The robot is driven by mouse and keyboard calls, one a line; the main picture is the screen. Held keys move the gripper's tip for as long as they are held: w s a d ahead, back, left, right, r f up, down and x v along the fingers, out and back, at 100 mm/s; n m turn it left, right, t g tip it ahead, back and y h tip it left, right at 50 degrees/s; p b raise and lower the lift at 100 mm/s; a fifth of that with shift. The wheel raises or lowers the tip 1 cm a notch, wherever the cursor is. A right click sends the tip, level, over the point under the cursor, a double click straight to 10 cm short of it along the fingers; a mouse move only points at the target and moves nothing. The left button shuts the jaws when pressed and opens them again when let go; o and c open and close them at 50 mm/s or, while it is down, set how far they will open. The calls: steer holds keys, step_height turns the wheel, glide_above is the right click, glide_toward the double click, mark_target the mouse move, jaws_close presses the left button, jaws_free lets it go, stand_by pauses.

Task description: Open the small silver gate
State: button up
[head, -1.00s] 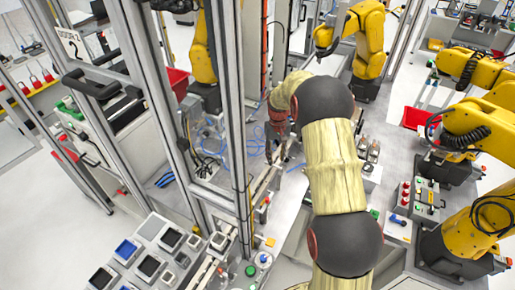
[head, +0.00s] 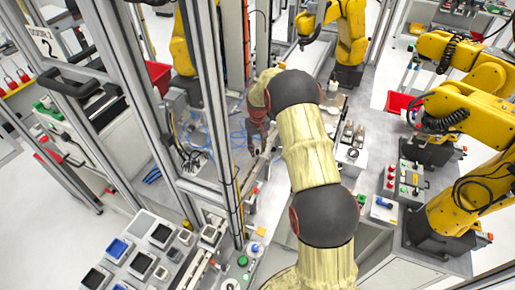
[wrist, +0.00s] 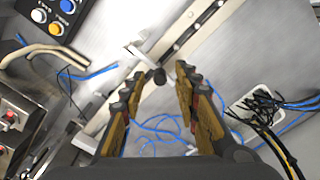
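My gripper (wrist: 158,74) is open and empty in the wrist view, its two yellow-and-dark fingers spread above a rail. A small silver bracket-like piece (wrist: 147,47) with a dark round knob (wrist: 158,77) stands on that rail. It may be the small silver gate, but I cannot tell for sure. The knob shows between my fingertips; whether they touch it is not clear. In the head view my gripper (head: 258,142) points down at the rail beside the silver frame posts, and its fingers are too small to read. The silver piece is not discernible there.
A silver frame post (head: 220,110) stands close left of my arm. Yellow robot arms (head: 465,105) stand on the right and at the back. Blue cables (wrist: 160,130) lie below the rail. A button panel (wrist: 52,14) and a red-button box (wrist: 12,118) are at left.

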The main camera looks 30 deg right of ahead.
steer(key=c, duration=0.8)
jaws_close()
